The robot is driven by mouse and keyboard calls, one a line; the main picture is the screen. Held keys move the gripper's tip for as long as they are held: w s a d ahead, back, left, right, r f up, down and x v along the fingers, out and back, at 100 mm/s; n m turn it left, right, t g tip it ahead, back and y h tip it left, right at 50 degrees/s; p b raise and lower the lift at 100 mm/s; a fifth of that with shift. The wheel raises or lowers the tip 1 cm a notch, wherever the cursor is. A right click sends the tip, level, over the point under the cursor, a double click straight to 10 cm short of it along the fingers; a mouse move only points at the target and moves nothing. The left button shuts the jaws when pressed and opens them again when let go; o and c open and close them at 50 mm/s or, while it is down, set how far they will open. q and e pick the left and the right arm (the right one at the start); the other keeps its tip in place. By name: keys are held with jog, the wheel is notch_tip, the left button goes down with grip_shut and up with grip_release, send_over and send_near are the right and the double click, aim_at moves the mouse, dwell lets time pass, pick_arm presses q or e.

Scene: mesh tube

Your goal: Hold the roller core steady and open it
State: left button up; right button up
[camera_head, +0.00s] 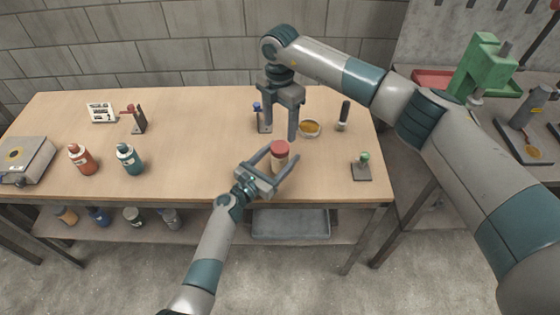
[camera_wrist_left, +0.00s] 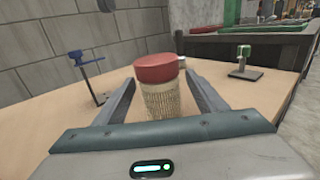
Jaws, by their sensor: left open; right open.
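The roller core (camera_head: 280,163) is a mesh tube with a red cap (camera_head: 280,149), standing upright near the front of the wooden table. In the left wrist view the core's mesh body (camera_wrist_left: 161,101) and red cap (camera_wrist_left: 156,67) show between the fingers. My left gripper (camera_head: 281,165) is open, with one finger on each side of the core; gaps show beside it. My right gripper (camera_head: 280,130) is open and empty, pointing down just above and behind the red cap. The lower part of the core is hidden by my left gripper.
A shallow dish (camera_head: 310,129), a dark-handled tool (camera_head: 344,116) and a green-topped stand (camera_head: 362,167) are to the right. A blue-topped stand (camera_head: 260,118) is behind my right gripper. Orange (camera_head: 82,159) and teal (camera_head: 129,159) bottles stand left. The table's middle left is clear.

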aim_at(280, 146)
pick_arm(q)
jog(key=shift+c, duration=0.4)
jog(key=c, duration=1.5)
grip_shut()
pick_arm(e)
jog(key=shift+a, duration=0.1)
jog(key=shift+f, duration=0.1)
jog(key=shift+f, duration=3.95)
